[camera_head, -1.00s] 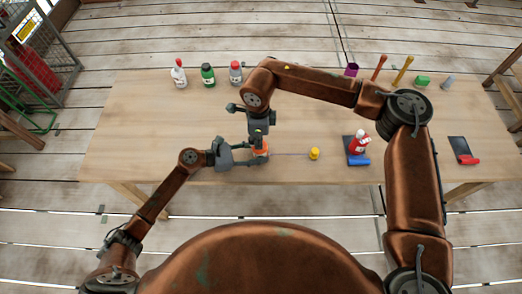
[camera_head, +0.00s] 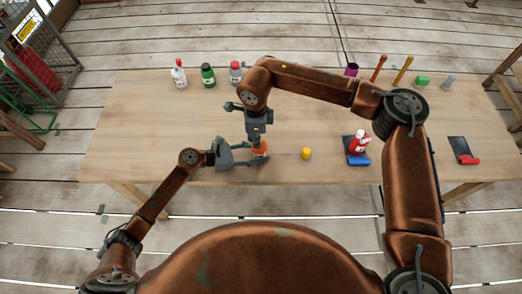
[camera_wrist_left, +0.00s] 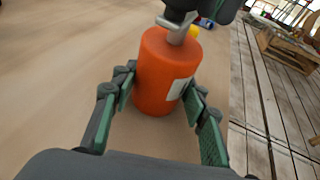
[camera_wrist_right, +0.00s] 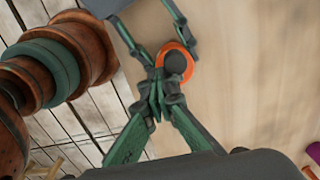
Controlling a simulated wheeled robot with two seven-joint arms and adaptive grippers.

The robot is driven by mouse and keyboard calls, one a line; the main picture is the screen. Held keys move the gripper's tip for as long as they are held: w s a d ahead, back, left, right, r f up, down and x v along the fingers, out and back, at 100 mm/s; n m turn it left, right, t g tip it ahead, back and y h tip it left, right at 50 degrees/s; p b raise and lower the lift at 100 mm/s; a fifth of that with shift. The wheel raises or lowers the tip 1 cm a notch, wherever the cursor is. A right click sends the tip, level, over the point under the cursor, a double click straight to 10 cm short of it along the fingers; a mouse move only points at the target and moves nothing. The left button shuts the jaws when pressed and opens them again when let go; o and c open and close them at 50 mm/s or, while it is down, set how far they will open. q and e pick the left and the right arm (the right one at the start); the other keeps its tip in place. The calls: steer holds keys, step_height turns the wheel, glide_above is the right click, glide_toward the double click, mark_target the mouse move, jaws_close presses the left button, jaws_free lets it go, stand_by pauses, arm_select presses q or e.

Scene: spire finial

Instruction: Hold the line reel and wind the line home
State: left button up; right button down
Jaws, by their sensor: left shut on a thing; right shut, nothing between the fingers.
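The orange line reel (camera_head: 261,149) stands upright near the table's front edge; its white label shows in the left wrist view (camera_wrist_left: 163,75). My left gripper (camera_head: 250,156) is shut around its sides. My right gripper (camera_head: 257,139) is shut and empty, pointing down at the reel's top. In the left wrist view, a grey crank-like piece (camera_wrist_left: 177,27) sits on top beside the right fingers. In the right wrist view, the shut fingertips (camera_wrist_right: 160,88) are beside the reel's dark top (camera_wrist_right: 176,62). A yellow piece (camera_head: 306,154) lies right of the reel, with a faint line between them.
A red-and-white bottle (camera_head: 359,142) and blue item (camera_head: 358,160) are at a dark mat, right of the yellow piece. Several bottles, including a green one (camera_head: 208,75), stand at the back left. Another dark mat (camera_head: 459,145) with a red item (camera_head: 469,160) lies far right.

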steer(key=shift+w+a, duration=0.3)
steer(key=shift+a, duration=0.05)
stand_by(0.3)
steer(key=shift+w+a, duration=0.1)
steer(key=shift+w, duration=0.1)
steer(key=shift+w+a, duration=0.25)
stand_by(0.4)
steer(key=shift+w, duration=0.4)
steer(key=shift+s, duration=0.2)
stand_by(0.3)
steer(key=shift+s+a, duration=0.15)
steer(key=shift+r, duration=3.5)
